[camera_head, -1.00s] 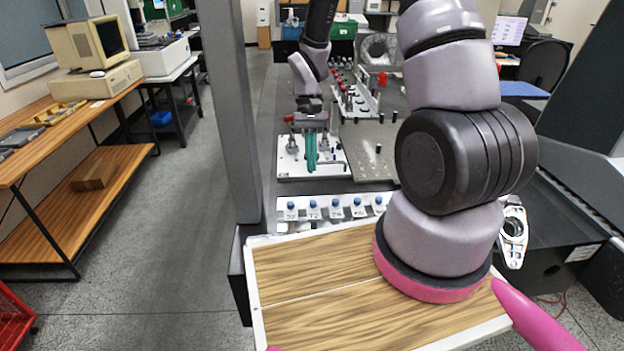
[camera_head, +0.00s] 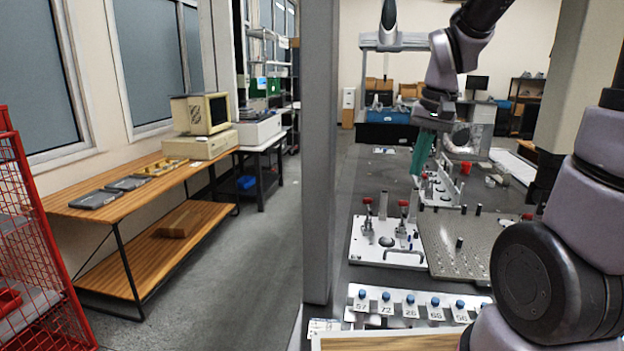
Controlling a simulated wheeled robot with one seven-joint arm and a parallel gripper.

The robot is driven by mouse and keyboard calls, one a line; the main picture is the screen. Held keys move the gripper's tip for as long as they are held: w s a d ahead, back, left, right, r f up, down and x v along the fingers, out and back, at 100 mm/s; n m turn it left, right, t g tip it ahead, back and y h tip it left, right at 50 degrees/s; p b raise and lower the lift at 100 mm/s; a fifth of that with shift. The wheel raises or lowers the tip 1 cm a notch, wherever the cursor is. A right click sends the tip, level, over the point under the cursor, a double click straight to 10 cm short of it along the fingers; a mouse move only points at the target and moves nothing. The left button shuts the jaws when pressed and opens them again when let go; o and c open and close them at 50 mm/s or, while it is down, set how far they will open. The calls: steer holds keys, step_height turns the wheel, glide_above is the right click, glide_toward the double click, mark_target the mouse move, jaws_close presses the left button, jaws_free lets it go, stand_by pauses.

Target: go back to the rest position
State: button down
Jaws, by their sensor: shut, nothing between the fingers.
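My gripper (camera_head: 422,152) is at the upper right, with long green fingers pointing down. The fingers look closed together and hold nothing. It hangs in the air above and behind a white fixture plate (camera_head: 386,250), apart from the table. My wrist and forearm rise above it to the top right edge. My arm's large grey and black links fill the lower right and hide part of the table there.
A grey upright post (camera_head: 319,150) stands left of the table. A rail with blue-topped numbered pegs (camera_head: 411,305) lies at the table's near edge. A perforated plate (camera_head: 470,240) is right of the fixture. A wooden bench (camera_head: 140,183) and red wire cage (camera_head: 38,250) stand left; floor between is clear.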

steer(key=s+d+r+t, duration=0.2)
steer(key=s+r+t, duration=0.3)
steer(key=s+r, duration=0.4)
steer(key=shift+s+r+m+t+y, duration=0.3)
steer(key=shift+s+r+m, duration=0.1)
steer(key=shift+r, duration=0.85)
